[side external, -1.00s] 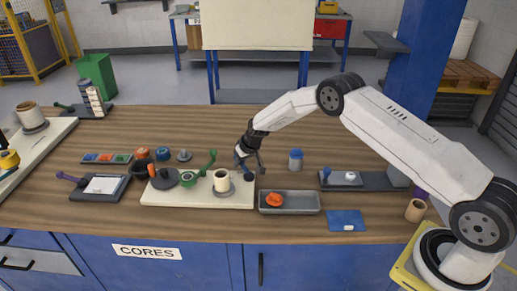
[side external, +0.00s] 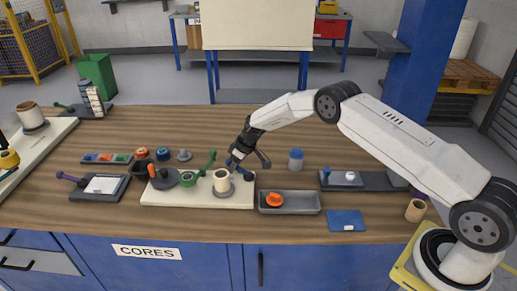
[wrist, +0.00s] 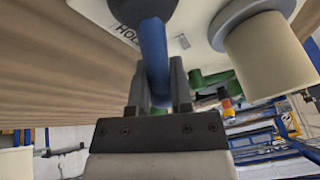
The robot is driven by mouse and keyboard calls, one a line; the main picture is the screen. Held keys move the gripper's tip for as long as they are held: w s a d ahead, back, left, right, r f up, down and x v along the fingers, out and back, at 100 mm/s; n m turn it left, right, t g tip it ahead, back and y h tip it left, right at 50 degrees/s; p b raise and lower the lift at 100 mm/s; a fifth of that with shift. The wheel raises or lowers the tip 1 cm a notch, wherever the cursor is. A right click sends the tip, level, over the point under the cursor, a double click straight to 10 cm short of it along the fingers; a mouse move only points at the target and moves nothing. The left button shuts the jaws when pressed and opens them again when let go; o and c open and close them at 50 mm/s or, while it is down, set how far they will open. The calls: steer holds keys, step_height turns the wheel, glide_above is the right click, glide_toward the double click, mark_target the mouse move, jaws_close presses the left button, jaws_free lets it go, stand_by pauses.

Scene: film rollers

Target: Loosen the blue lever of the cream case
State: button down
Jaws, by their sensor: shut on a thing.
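The cream case (side external: 150,196) is a flat cream panel on the bench with rollers and levers on top. Its blue lever (side external: 232,164) rises from a dark round pivot (side external: 249,177) near the right end and leans up and to the left. My gripper (side external: 236,160) is at the lever's upper part. In the wrist view the blue lever (wrist: 154,55) runs between the two fingers of my gripper (wrist: 159,85), which are shut on it. The fingers partly hide the lever's end.
A cream roller (side external: 222,181) stands just left of the pivot, with a green lever (side external: 208,160) beyond it. A grey tray (side external: 301,203) with an orange knob (side external: 274,199) lies to the right. A blue-grey bottle (side external: 296,159) stands behind the tray.

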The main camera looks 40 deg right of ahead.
steer(key=shift+w+a+r, duration=0.1)
steer(key=shift+w+r, duration=0.2)
steer(key=shift+r, duration=0.05)
steer(key=c, duration=0.6)
jaws_free()
steer(key=shift+o, duration=0.3)
steer(key=shift+s+f, duration=0.15)
steer(key=shift+f, duration=0.05)
steer(key=shift+s+r, duration=0.1)
steer(key=shift+r, duration=0.05)
steer(key=v, duration=0.7)
steer(key=shift+r, duration=0.3)
